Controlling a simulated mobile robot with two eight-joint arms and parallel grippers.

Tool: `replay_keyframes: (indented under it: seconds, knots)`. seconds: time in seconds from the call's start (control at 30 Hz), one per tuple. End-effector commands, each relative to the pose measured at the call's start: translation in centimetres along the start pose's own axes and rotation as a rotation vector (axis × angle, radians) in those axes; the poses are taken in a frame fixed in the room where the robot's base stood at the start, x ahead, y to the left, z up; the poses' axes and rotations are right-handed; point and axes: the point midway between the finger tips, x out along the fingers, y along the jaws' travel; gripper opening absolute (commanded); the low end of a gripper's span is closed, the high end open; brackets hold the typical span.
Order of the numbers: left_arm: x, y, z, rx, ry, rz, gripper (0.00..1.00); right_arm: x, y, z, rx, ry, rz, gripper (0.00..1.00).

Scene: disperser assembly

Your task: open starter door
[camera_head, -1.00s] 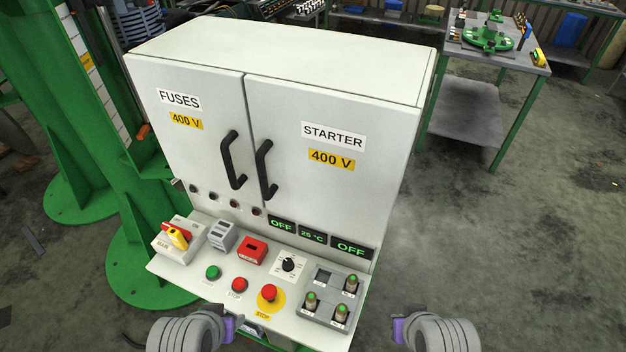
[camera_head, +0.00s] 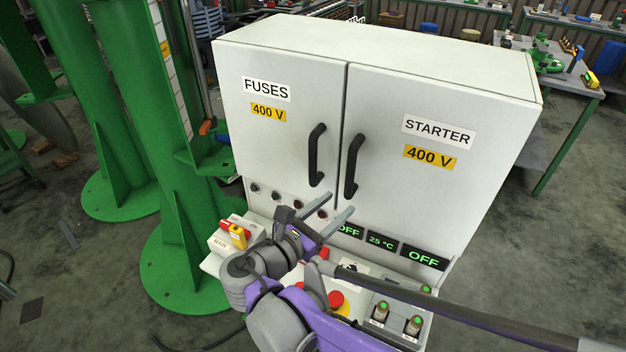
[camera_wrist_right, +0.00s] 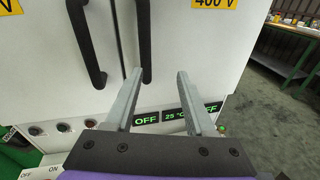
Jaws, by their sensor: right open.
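The cabinet's STARTER door (camera_head: 420,190) is the right-hand one and is shut. Its black vertical handle (camera_head: 353,166) is by the door's left edge. It also shows in the right wrist view (camera_wrist_right: 145,40). My right gripper (camera_head: 343,199) is open and empty, in front of the doors just below the handles. In the right wrist view its fingers (camera_wrist_right: 160,72) point at the door, with the starter handle's lower end by the left fingertip. I cannot tell whether they touch. My left gripper is not in view.
The FUSES door (camera_head: 280,140) with its own black handle (camera_head: 316,155) is beside it, also shut. A control panel with switches and buttons (camera_head: 336,299) juts out below, partly hidden by my arm. A green column (camera_head: 165,150) stands left; a workbench (camera_head: 580,95) is at right.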

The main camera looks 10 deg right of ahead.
Motion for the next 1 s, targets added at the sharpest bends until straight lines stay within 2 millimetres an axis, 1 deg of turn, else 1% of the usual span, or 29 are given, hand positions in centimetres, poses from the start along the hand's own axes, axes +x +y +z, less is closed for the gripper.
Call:
replay_keyframes:
  seconds: [0.03, 0.1, 0.17, 0.23, 0.37, 0.6, 0.7, 0.83, 1.0]
  knots:
    - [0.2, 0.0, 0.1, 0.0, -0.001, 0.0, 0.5, -0.7, 0.9, 0.3, -0.034, -0.036, 0.014, 0.55]
    - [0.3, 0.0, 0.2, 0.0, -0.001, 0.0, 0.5, -1.1, 1.6, 0.8, -0.067, -0.07, 0.02, 0.55]
    - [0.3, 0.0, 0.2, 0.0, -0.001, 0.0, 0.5, -1.1, 1.8, 1.0, -0.081, -0.085, 0.021, 0.55]
    - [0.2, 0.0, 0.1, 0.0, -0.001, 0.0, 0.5, -0.6, 1.9, 1.2, -0.085, -0.09, 0.021, 0.55]
    - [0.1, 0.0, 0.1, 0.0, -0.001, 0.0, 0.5, 1.4, 1.8, 1.4, -0.085, -0.089, 0.018, 0.55]
    - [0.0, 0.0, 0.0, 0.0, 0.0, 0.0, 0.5, 6.1, 1.9, 1.8, -0.082, -0.088, 0.017, 0.55]
    - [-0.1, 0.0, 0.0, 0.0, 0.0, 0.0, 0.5, 7.6, 2.0, 1.9, -0.082, -0.087, 0.019, 0.55]
    - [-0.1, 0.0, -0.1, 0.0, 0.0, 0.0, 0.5, 8.9, 2.1, 2.0, -0.082, -0.087, 0.021, 0.55]
    - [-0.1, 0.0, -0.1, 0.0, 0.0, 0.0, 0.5, 9.5, 2.1, 2.0, -0.082, -0.086, 0.022, 0.55]
